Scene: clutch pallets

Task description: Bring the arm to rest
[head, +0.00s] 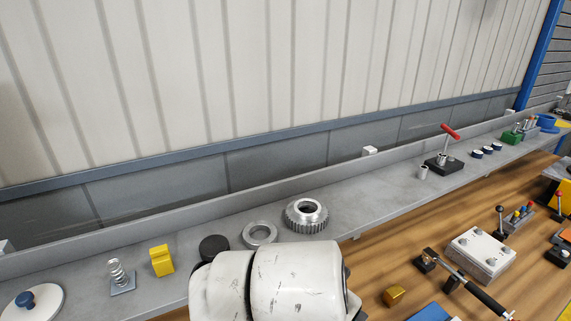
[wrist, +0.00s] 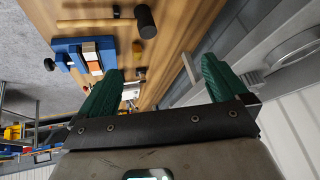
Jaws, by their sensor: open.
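My gripper (wrist: 163,78) shows in the wrist view with its two green fingers wide apart and nothing between them. Beyond the fingers lie the wooden bench top and the grey shelf edge, and neither finger visibly touches anything. In the head view my white arm link stands at the bottom middle, in front of the shelf and bench, and the gripper itself is out of that view.
The grey shelf (head: 385,192) holds a toothed gear (head: 306,214), a metal ring (head: 260,234), a yellow block (head: 161,260) and a red-handled device (head: 444,158). The wooden bench (head: 365,268) carries a white plate (head: 478,252) and brass block (head: 393,295). A blue fixture (wrist: 70,50) and black-headed mallet (wrist: 146,21) lie beyond the fingers.

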